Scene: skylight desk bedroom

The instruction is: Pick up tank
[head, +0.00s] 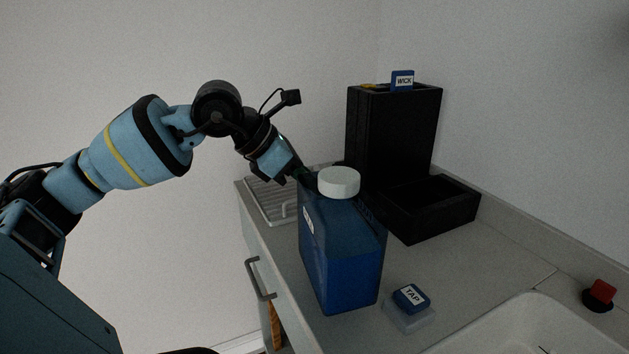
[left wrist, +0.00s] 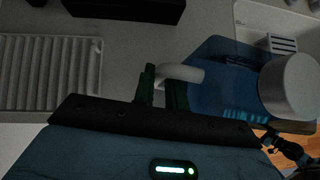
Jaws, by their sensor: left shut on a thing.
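The tank (head: 342,262) is a blue, see-through jug with a white round cap (head: 339,181) and a white label on its side. It is upright at the counter's front edge; I cannot tell whether its base touches the counter. My left gripper (head: 303,177) reaches in from the left at the tank's top, beside the cap. In the left wrist view its green fingers (left wrist: 164,86) are shut on the pale handle (left wrist: 184,73) of the tank (left wrist: 222,88). The cap (left wrist: 290,86) is to the right there. My right gripper is not in view.

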